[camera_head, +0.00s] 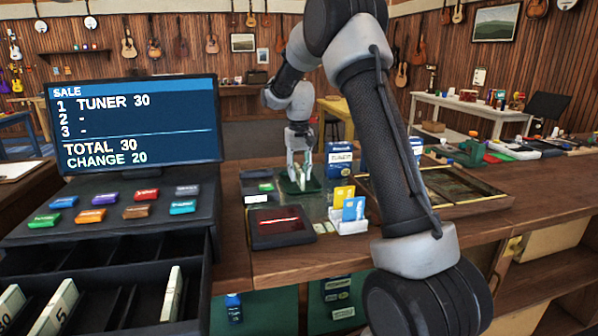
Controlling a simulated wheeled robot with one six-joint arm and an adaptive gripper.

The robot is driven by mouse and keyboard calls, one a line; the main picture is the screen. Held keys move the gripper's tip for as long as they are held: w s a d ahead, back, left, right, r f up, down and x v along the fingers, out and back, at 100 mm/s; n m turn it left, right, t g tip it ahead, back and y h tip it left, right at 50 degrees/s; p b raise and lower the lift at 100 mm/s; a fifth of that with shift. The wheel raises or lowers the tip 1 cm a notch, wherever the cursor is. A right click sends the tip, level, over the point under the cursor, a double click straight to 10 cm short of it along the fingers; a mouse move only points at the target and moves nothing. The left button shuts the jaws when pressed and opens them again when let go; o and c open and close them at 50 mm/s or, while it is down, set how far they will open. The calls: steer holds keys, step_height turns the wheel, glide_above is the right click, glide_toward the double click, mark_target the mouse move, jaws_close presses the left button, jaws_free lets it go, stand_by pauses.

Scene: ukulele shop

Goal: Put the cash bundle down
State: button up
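My gripper (299,176) points down over a small dark green tray (312,187) on the counter. A thin pale upright piece, which looks like the cash bundle (307,166), shows between its fingers. The fingers appear closed on it. It is small in view, and I cannot tell whether its lower edge touches the tray.
The register screen (135,125) reads total 30, change 20. Its open drawer (120,290) holds several upright cash bundles. A dark red-topped box (281,226), a white card holder (349,222) and blue tuner boxes (338,160) stand near the green tray.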

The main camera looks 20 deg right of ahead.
mark_target(299, 168)
step_height(299, 168, up, 12)
steer(key=s+r+t, duration=0.1)
steer(key=s+r, duration=0.5)
steer(key=s, duration=0.5)
steer(key=s+a+f+n+t, duration=0.1)
steer(key=s+f, duration=0.2)
steer(key=s, duration=1)
steer(key=s+a+f+n+t, duration=0.1)
steer(key=s+f+t, duration=0.1)
steer(key=s, duration=1.2)
steer(key=shift+s+f, duration=0.15)
steer(key=shift+f, duration=0.45)
steer(key=shift+a, duration=0.1)
